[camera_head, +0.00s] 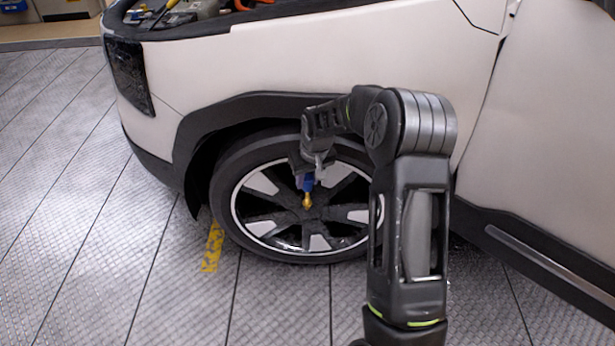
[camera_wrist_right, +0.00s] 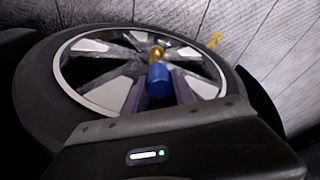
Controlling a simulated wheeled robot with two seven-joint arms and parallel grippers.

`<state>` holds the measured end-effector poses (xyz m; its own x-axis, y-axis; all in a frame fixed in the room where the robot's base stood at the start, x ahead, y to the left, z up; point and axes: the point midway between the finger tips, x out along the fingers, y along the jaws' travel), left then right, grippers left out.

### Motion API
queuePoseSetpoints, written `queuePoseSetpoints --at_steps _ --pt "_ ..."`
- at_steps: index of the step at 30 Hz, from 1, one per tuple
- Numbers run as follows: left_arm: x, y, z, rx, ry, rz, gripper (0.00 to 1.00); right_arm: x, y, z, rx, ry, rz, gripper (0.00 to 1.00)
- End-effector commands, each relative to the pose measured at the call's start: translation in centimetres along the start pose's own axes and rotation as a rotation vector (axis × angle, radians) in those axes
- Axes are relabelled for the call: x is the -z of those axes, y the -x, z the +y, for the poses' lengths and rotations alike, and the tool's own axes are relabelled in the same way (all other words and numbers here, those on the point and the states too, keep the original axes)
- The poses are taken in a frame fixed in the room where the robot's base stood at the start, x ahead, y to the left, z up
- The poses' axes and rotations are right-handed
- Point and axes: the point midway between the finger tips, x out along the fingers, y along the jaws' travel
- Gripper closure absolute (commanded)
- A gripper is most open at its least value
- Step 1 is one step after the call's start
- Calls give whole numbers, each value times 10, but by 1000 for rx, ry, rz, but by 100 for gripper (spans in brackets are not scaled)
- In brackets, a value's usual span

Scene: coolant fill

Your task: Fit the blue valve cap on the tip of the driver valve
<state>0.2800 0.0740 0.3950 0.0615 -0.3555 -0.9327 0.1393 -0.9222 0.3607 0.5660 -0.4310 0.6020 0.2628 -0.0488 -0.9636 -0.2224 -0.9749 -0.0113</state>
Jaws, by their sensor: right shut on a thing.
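The blue valve cap (camera_head: 308,183) is between the fingers of my right gripper (camera_head: 312,172), in front of the car's wheel. The cap also shows in the right wrist view (camera_wrist_right: 158,76), with the finger pads (camera_wrist_right: 160,90) on both sides of it. The brass driver valve (camera_head: 307,201) sticks out near the wheel's middle, just below the cap in the head view. In the right wrist view the valve tip (camera_wrist_right: 157,52) lies right beyond the cap, in line with it. I cannot tell whether cap and valve touch. My left gripper is not in view.
The wheel (camera_head: 262,228) with its dark tire and light spoke panels sits under the white car's fender (camera_head: 260,60). The engine bay is open at the top. Yellow floor marking (camera_head: 212,247) lies left of the tire. The floor at left is clear.

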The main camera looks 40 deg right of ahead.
Motion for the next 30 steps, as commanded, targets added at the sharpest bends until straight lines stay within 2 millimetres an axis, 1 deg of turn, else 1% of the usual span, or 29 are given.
queuePoseSetpoints --at_steps 1,3,9,30 --pt "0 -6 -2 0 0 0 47 -2 -9 0 0 0 -1 95" --pt "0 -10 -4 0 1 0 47 -4 -14 0 0 0 0 95" --pt "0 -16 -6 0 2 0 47 -7 -25 0 0 -1 0 95" --pt "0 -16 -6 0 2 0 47 -7 -26 0 0 -1 0 95"
